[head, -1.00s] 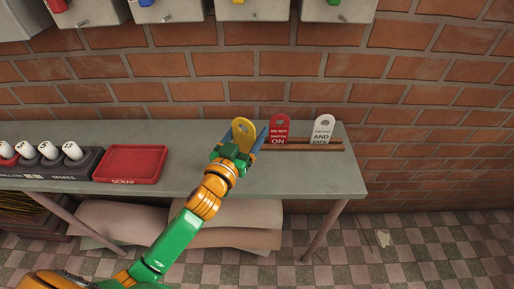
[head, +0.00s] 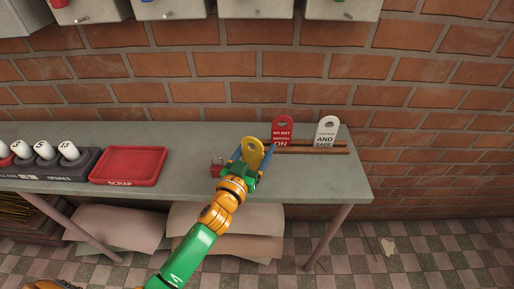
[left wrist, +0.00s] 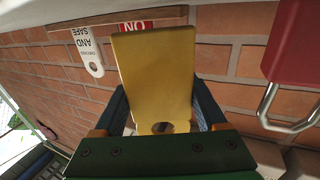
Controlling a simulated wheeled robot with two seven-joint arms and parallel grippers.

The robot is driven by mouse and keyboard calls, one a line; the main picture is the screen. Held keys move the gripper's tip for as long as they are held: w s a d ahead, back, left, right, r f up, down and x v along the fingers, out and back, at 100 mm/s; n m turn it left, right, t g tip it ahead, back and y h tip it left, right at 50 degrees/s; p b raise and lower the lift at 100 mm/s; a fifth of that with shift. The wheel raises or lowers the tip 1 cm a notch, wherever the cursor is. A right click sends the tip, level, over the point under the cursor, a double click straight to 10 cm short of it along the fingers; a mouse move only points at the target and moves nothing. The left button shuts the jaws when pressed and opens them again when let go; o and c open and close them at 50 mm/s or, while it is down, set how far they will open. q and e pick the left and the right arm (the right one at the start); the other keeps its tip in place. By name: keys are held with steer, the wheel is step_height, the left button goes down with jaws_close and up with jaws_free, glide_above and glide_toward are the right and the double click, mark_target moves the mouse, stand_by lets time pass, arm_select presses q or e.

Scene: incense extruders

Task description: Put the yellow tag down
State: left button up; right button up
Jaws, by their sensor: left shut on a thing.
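The yellow tag (head: 254,148) is held between the blue fingers of my left gripper (head: 253,157), above the front part of the grey table, with its holed end up. In the left wrist view the yellow tag (left wrist: 157,75) fills the space between the fingers, its hole close to the palm. Whether its lower end touches the table is hidden. A wooden rack (head: 318,149) behind and to the right holds a red tag (head: 282,127) and a white tag (head: 326,130) upright. My right gripper is not in view.
A red padlock (head: 217,169) stands on the table (head: 200,143) just left of the gripper; its red body and shackle show in the wrist view (left wrist: 300,50). A red scrap tray (head: 128,166) and a dark holder (head: 70,168) with white pieces lie farther left. The brick wall closes off the back.

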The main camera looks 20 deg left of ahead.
arm_select(q)
steer(key=o, duration=1.3)
steer(key=shift+r, duration=0.2)
steer(key=shift+r+p, duration=0.6)
steer(key=shift+p, duration=0.1)
steer(key=s, duration=0.4)
steer(key=s+a+b, duration=0.1)
steer(key=s, duration=0.7)
steer(key=shift+a+f, duration=0.15)
steer(key=shift+a, duration=0.05)
